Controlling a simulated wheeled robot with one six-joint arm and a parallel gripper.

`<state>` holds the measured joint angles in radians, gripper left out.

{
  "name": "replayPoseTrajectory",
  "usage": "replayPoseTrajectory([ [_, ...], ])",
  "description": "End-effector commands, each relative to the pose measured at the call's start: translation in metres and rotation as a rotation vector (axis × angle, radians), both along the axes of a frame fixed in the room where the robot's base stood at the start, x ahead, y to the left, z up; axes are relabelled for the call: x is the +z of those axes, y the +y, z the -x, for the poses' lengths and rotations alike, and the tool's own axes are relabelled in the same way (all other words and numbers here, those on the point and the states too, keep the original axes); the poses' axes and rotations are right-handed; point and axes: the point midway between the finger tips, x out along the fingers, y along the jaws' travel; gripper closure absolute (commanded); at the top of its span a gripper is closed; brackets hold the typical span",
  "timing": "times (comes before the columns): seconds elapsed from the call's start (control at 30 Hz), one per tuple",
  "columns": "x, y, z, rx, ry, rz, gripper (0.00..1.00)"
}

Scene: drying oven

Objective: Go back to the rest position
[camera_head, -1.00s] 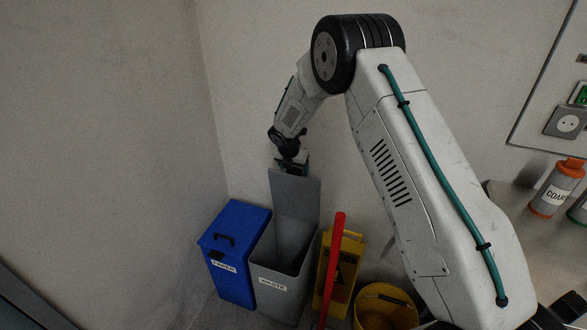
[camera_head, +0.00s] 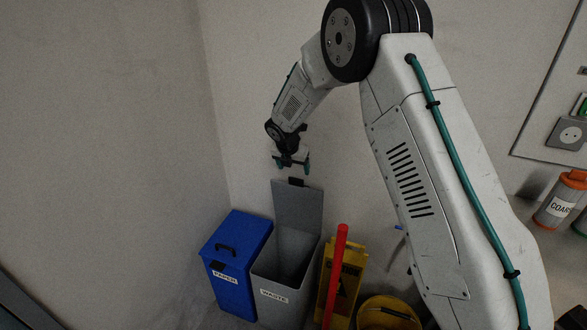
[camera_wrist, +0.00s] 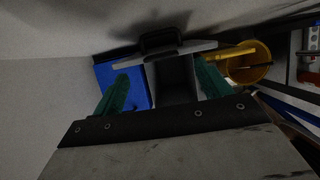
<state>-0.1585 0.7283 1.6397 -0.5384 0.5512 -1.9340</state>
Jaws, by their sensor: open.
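My gripper (camera_head: 291,168) is above the raised lid of the grey waste bin (camera_head: 284,285) in the head view. Its jaws are open, with nothing between them. In the wrist view, the two green fingers of my gripper (camera_wrist: 160,90) stand apart, and the bin's lid with its dark handle (camera_wrist: 160,42) shows beyond them. The waste bin stands open, its lid upright at the back; the part of its inside that I see looks empty. My gripper is apart from the lid.
A blue paper bin (camera_head: 236,262) with a shut lid stands left of the waste bin. A yellow floor sign (camera_head: 345,285), a red pole (camera_head: 336,270) and a yellow bucket (camera_head: 390,312) stand to its right. An orange-lidded container (camera_head: 562,200) is on a counter at the right. Walls close in behind.

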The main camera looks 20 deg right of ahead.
Motion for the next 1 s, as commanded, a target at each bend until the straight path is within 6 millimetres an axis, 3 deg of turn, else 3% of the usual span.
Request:
replayPoseTrajectory([
  [0.17, 0.000, 0.000, 0.000, -0.042, -0.007, -0.012, 0.24],
  [0.27, -0.002, -0.003, 0.006, -0.159, -0.010, -0.037, 0.24],
  [0.4, -0.018, -0.010, 0.042, -0.431, 0.033, -0.073, 0.24],
  [0.47, -0.014, -0.013, 0.061, -0.562, 0.040, -0.087, 0.24],
  [0.67, 0.033, -0.027, 0.128, -1.015, 0.027, -0.131, 0.24],
  [1.0, 0.141, -0.047, 0.266, -1.741, -0.059, -0.200, 0.24],
])
